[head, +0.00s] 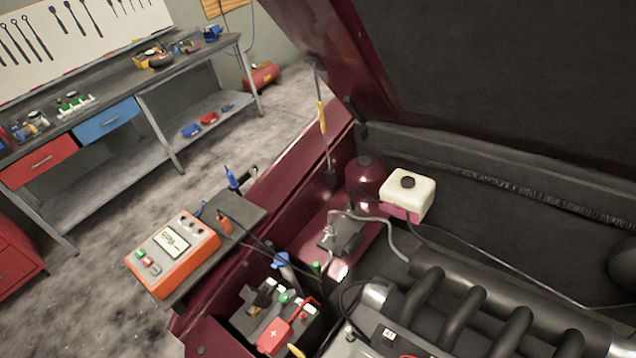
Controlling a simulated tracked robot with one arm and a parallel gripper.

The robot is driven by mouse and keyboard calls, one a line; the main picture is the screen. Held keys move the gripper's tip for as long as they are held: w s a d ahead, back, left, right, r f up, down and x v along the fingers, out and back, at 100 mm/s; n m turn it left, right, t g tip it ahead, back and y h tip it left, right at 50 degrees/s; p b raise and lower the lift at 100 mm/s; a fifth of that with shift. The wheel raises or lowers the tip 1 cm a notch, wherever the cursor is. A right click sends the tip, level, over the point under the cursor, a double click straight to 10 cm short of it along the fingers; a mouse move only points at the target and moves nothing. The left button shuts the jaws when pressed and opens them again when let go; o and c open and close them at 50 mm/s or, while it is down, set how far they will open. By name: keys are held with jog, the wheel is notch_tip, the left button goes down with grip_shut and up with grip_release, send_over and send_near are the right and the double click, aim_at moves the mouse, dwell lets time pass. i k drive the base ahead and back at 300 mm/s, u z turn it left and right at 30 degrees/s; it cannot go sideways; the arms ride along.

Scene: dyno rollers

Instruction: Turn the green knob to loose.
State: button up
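A small green round part (284,298) sits on top of the black battery (245,322) in the open engine bay. A second small green part (316,268) stands just behind it, beside a blue-topped piece (281,260). Both are small, and I cannot tell which is the green knob or how it is turned. A red cover with a white plus (274,336) lies at the battery's near side. My gripper is not in view.
An orange tester (173,254) rests on a dark tray (240,213) at the fender, its cables running into the bay. The engine (465,318) and white reservoir (408,192) are right of the battery. The raised hood (500,70) hangs above. A workbench (110,120) stands back left.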

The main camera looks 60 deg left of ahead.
aim_at(284, 298)
jog(key=z, duration=0.35)
jog(key=k, duration=1.9)
jog(key=u, duration=1.1)
jog(key=i, duration=1.7)
jog(key=z, duration=0.05)
